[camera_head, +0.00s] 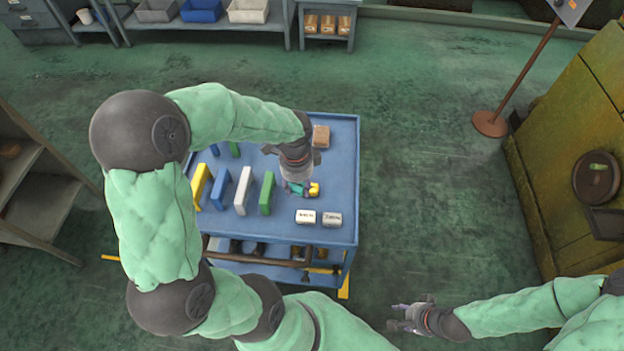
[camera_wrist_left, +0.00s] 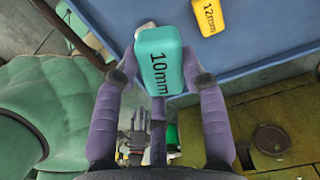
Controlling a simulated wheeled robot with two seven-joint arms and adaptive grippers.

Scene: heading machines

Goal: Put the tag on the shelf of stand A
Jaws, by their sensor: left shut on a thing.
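A teal tag marked 10mm (camera_wrist_left: 160,62) is between the fingers of my left gripper (camera_wrist_left: 158,85). In the head view my left gripper (camera_head: 298,186) hangs over the blue cart (camera_head: 342,150), with the teal tag (camera_head: 294,188) partly hidden beneath it. A yellow tag marked 12mm (camera_wrist_left: 209,16) is just beyond; it also shows in the head view (camera_head: 314,189). My right gripper (camera_head: 402,318) is empty, its fingers apart, over the floor right of the cart. I cannot make out which stand is A.
A brown box (camera_head: 321,136) is at the back. A sign post (camera_head: 515,80) stands right; floor between is clear.

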